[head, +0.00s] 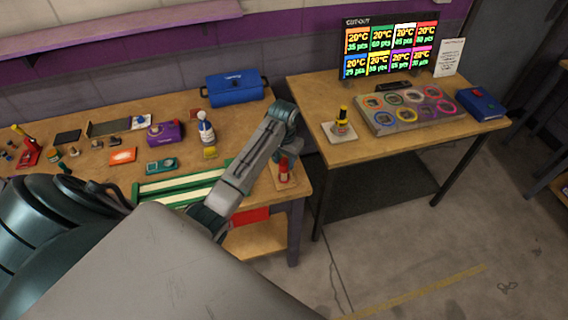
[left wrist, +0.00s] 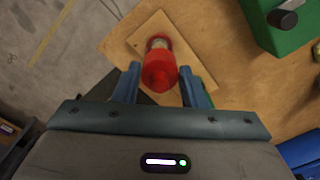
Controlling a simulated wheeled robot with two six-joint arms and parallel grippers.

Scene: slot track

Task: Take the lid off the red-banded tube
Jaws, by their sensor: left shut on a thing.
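The red tube (head: 284,172) stands on a small wooden board (head: 276,186) at the right front corner of the left table. My left gripper (head: 287,155) comes down over its top. In the left wrist view, the red top (left wrist: 159,72) sits between the two fingers of the gripper (left wrist: 161,84), which are shut on it. A paler, shiny part (left wrist: 158,42) shows beyond the red top, above the board (left wrist: 143,30). I cannot tell whether the top is seated or lifted. My right gripper is not in view.
A green slatted track (head: 180,186) lies left of the board. A blue case (head: 234,88), a white bottle (head: 205,128) and a purple box (head: 165,133) stand behind. The right table holds a tray of coloured rings (head: 408,120) and a lit screen (head: 390,52).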

